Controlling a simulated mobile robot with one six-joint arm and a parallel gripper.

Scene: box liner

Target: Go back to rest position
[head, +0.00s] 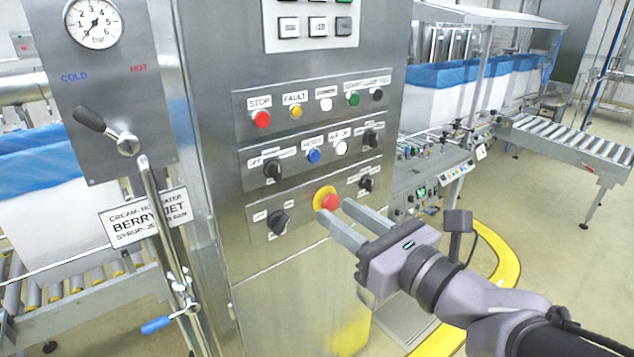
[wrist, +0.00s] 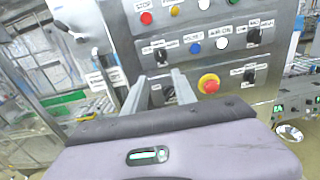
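My gripper (head: 334,210) reaches in from the right in the head view, its two grey fingers pointing at the steel control panel (head: 300,172). The fingers are apart with nothing between them. In the head view their tips overlap the lower edge of the red emergency stop button (head: 330,202) on its yellow ring. In the wrist view the gripper (wrist: 160,76) is also open, and the emergency stop (wrist: 209,84) lies to the right of the fingers, apart from them. A black rotary knob (wrist: 167,92) shows between and beyond the fingers. I cannot tell the exact distance to the panel.
The panel carries several buttons and knobs, with a red stop button (head: 262,119) at upper left. A lever (head: 105,131) and pipe with a blue handle (head: 157,325) stand at left. A roller conveyor (head: 555,146) lies at right; open floor (head: 560,235) is below it.

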